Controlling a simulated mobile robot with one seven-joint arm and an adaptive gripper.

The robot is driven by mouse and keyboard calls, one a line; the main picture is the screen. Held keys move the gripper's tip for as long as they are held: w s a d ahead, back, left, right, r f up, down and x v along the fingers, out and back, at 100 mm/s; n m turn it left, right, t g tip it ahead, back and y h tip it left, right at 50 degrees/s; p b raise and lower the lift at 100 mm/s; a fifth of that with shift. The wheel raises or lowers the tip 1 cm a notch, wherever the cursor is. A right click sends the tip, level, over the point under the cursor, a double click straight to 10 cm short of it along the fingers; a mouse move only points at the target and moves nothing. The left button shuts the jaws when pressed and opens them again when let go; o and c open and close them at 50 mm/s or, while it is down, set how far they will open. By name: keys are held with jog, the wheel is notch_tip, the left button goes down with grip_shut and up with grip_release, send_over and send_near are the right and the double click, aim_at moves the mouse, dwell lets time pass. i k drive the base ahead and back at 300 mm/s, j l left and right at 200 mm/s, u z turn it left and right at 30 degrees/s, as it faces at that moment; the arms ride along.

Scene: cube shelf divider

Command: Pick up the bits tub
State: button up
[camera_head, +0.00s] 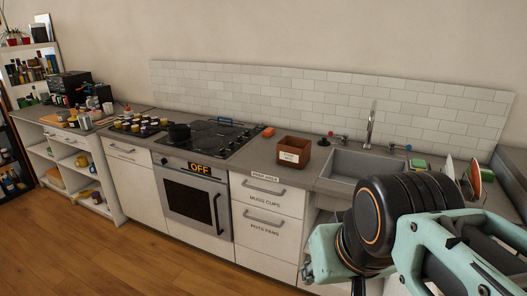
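A small brown open-topped box (293,152) with a pale label on its front stands on the grey counter, between the hob and the sink. The label is too small to read with certainty; this box may be the bits tub. It looks upright, and its inside is mostly hidden. Teal and black parts of my own arm fill the lower right of the head view, well in front of the counter and apart from the box. I cannot make out my gripper's fingertips or anything held in them.
A sink (365,168) with a tap (371,125) lies right of the box. An orange item (268,132) and a black hob (212,137) are to its left. Several jars (140,125) stand further left. A dish rack with plates (475,178) is at the right. Wooden floor (130,255) is clear at lower left.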

aim_at(292, 153)
jog(key=i+j+z, duration=0.25)
jog(key=i+j, duration=0.4)
jog(key=i+z, duration=0.15)
jog(key=i, duration=0.35)
jog(key=i+j+z, duration=0.15)
jog(key=i, duration=0.4)
